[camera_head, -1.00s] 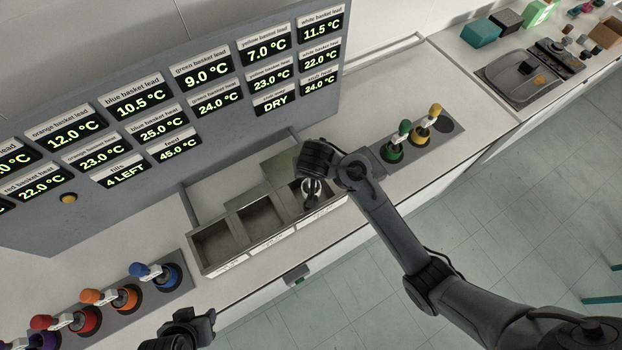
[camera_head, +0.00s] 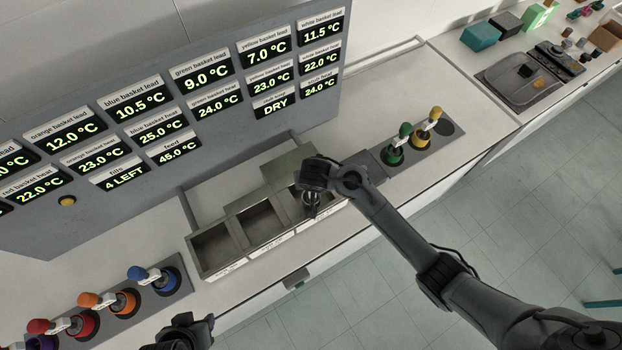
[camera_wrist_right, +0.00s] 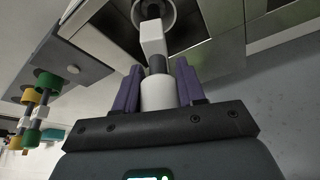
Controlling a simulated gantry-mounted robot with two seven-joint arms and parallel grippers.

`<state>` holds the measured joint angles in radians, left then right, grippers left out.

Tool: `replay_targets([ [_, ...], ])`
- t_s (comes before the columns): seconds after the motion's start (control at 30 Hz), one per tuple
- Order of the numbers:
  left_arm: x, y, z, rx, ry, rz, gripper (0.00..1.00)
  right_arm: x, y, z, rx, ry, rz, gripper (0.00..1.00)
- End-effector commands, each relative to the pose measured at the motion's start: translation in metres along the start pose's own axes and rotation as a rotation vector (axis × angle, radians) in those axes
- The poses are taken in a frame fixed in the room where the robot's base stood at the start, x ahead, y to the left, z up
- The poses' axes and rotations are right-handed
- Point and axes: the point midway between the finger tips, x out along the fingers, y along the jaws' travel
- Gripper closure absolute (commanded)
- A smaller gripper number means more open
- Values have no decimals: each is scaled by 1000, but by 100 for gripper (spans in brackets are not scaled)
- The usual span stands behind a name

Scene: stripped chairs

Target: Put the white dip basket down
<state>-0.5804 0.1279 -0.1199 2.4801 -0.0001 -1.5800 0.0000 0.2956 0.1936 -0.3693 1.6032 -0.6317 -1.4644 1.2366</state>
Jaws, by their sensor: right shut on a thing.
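My right gripper (camera_head: 311,208) is over the right-hand compartment of the metal tank (camera_head: 226,272). In the right wrist view its purple fingers (camera_wrist_right: 157,92) are shut on the white handle of the white dip basket (camera_wrist_right: 152,40). The basket's round end shows at the top of that view, against the metal compartment. Whether it touches the compartment floor cannot be told. The basket is mostly hidden by my gripper in the head view. My left gripper (camera_head: 196,328) is at the lower edge, apart from everything; its fingers are unclear.
A grey rack (camera_head: 455,137) at right holds a green basket (camera_head: 394,150) and a yellow basket (camera_head: 427,128), with an empty round hole at its far end. Blue, orange and red baskets stand at lower left. A display board (camera_head: 150,110) rises behind the tank.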

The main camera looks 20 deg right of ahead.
Motion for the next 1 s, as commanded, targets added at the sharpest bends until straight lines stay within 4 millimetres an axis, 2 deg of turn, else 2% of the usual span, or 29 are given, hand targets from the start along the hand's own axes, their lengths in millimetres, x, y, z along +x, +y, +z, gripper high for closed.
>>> replay_targets([
  [0.03, 1, 0, 0, -1, 0, 1, 57, 1, 0, 1, 0, 0, 0, 58],
  [0.2, 0, 1, 0, -5, 0, 4, 57, 1, 0, 0, 0, -1, 1, 35],
  [0.6, -2, 3, -1, -13, 2, 10, 57, -6, 0, -1, 1, 0, -1, 35],
  [0.77, -4, 3, -2, -11, 2, 9, 57, -27, -1, -1, 3, 0, -4, 35],
  [1.0, -6, 1, -2, -4, 1, 3, 57, -71, -2, -1, 3, 1, -5, 35],
])
